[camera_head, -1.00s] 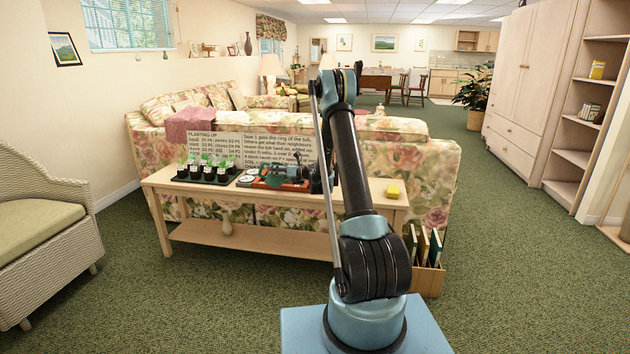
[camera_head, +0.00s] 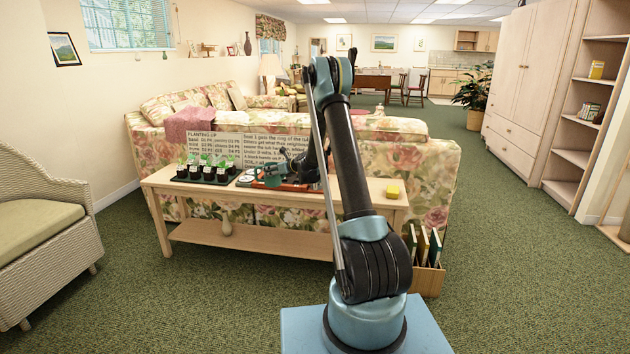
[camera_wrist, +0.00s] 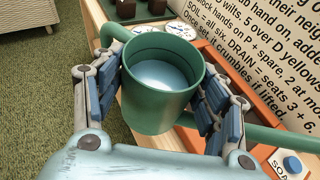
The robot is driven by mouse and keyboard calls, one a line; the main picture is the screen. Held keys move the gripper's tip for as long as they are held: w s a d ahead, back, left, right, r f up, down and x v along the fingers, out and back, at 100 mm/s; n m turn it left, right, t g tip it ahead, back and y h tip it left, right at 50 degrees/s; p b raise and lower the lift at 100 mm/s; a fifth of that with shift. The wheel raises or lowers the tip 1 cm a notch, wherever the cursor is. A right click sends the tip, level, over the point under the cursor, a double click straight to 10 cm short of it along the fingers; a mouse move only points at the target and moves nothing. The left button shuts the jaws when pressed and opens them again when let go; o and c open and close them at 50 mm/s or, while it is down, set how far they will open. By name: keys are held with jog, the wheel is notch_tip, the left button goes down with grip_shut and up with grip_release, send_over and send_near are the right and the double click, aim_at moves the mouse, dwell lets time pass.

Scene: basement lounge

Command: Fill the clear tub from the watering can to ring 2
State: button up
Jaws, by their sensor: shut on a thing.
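The green watering can (camera_wrist: 160,112) is between my gripper's (camera_wrist: 158,88) blue-padded fingers in the wrist view. My gripper is shut on it. The can looks about upright, with pale blue water (camera_wrist: 160,74) inside, and its green spout runs to the right. In the head view the can (camera_head: 272,174) is small, over the left part of an orange-red tray (camera_head: 302,187) on the wooden table. I cannot make out the clear tub or its rings in either view; the can, gripper and arm cover part of the tray.
Several seedling pots in a black tray (camera_head: 204,180) stand left of the can. A lettered board (camera_head: 262,148) stands behind. A blue button by "SOAK" (camera_wrist: 292,165) is at the tray's edge. A yellow block (camera_head: 392,191) lies at the table's right end.

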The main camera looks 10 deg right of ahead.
jog(key=shift+r, duration=0.1)
notch_tip(320, 180, up, 5)
jog(key=shift+f, duration=0.1)
dwell(0.5)
dwell(0.3)
